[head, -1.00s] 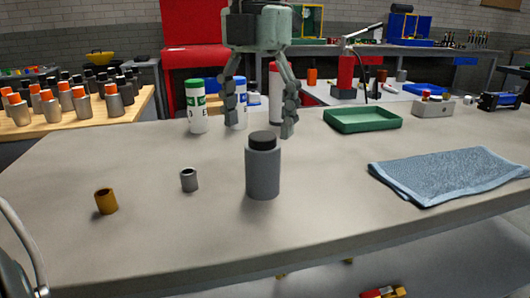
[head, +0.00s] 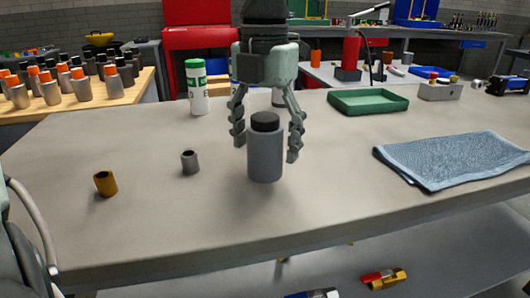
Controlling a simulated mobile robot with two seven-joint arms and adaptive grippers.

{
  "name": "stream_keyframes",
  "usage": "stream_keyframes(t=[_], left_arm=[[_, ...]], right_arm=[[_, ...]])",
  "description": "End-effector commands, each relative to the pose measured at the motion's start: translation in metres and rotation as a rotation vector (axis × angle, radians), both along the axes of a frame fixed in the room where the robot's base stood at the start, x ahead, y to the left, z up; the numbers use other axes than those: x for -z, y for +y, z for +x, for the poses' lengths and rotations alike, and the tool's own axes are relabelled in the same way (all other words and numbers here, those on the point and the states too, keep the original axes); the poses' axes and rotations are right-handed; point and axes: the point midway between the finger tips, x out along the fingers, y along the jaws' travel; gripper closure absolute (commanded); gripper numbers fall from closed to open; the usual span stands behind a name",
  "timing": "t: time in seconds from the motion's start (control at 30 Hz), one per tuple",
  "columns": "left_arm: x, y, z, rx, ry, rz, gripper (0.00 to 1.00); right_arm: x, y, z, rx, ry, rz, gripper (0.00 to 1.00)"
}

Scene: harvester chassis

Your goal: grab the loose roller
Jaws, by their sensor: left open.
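The loose roller (head: 265,158) is a grey cylinder with a black top, standing upright on the light workbench (head: 330,210) in the middle of the head view. My left gripper (head: 266,146) points down over it with its fingers spread. One finger shows on each side of the roller's upper part, with gaps between, so it looks open and not closed on it. I cannot tell exactly how the fingers line up with the roller in depth. My right gripper is not in view.
A small grey sleeve (head: 190,162) and a brass sleeve (head: 105,183) stand to the left. A green-capped white canister (head: 196,88) stands behind left. A green tray (head: 368,101) and a blue cloth (head: 450,161) lie to the right. The bench front is clear.

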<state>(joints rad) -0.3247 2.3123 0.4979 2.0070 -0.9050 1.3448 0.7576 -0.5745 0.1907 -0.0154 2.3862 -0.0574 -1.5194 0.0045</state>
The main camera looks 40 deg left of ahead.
Motion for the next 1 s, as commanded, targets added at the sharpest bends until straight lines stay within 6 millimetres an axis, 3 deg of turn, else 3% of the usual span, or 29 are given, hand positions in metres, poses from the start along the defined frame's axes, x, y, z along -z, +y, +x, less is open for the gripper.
stream_keyframes(t=[0.07,0.63,1.0], left_arm=[[-0.0003,0.0,0.0,0.0,0.0,0.0,0.27],[-0.0008,0.0002,0.0,0.0,0.0,0.001,0.98],[-0.0072,-0.0001,0.0007,0.0,-0.003,0.0,0.99]], right_arm=[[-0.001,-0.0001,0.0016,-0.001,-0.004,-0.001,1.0],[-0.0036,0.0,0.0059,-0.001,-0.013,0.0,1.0],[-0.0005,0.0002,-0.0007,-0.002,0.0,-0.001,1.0]])
